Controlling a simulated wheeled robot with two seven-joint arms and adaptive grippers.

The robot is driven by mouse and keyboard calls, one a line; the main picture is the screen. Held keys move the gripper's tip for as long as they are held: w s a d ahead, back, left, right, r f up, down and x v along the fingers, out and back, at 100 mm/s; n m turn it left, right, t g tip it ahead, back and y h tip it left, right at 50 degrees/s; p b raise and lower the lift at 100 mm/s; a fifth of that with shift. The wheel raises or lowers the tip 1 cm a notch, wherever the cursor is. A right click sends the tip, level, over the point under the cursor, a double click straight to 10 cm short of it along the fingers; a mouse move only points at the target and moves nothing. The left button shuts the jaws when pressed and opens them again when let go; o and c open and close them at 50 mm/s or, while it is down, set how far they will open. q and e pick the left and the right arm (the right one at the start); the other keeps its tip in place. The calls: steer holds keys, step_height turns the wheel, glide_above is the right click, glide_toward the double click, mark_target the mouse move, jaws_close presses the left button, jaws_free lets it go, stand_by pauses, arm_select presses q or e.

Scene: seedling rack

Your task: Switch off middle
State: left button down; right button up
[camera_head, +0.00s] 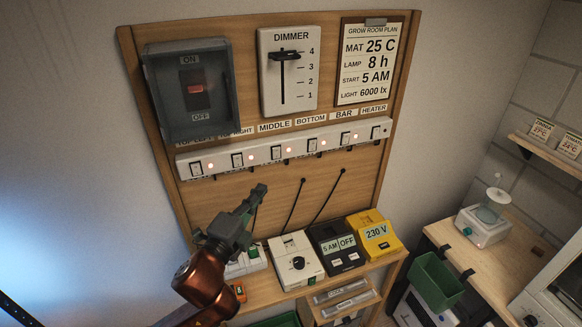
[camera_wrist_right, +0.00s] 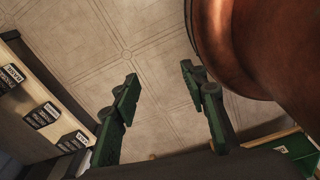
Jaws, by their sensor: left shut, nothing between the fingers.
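A white switch strip (camera_head: 225,162) runs across the wooden board under a row of labels. The MIDDLE label (camera_head: 274,126) is third from the left, and the middle switch (camera_head: 275,153) sits below it. A small red light (camera_head: 289,151) glows just right of that switch. My left gripper (camera_head: 260,190) is shut and empty, pointing up, below the strip and slightly left of the middle switch. It appears apart from the strip. My right gripper (camera_wrist_right: 158,74) shows in the right wrist view with its green fingers apart and nothing between them, over tiled floor.
A grey ON/OFF box (camera_head: 185,92) and a dimmer (camera_head: 288,70) are above the strip. Other red lights glow along it. A white device (camera_head: 296,262), a black timer (camera_head: 335,246) and a yellow meter (camera_head: 374,234) stand on the shelf below.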

arm_select(q)
steer(key=s+r+m, duration=0.1)
glide_toward(280, 150)
steer(key=w+d, duration=0.1)
steer(key=d, duration=0.3)
steer(key=shift+w+a+p, duration=0.25)
steer(key=shift+w+p, duration=0.15)
steer(key=shift+w, duration=0.7)
steer(key=shift+w+a+p, duration=0.25)
steer(key=shift+w+p, duration=0.1)
steer(key=shift+w, duration=0.8)
arm_select(e)
steer(key=shift+w+r, duration=0.45)
steer(key=shift+r, duration=0.2)
arm_select(q)
steer(key=shift+h, duration=0.4)
steer(key=shift+w+a+r+y+p, duration=0.1)
steer(key=shift+w+r+y+p, duration=0.25)
steer(key=shift+p, duration=0.9)
steer(key=shift+s+f+n, duration=0.2)
steer(key=shift+n, duration=0.1)
arm_select(e)
steer(key=shift+w+d+r, duration=0.15)
steer(key=shift+d+r, duration=0.05)
steer(key=shift+r, duration=0.95)
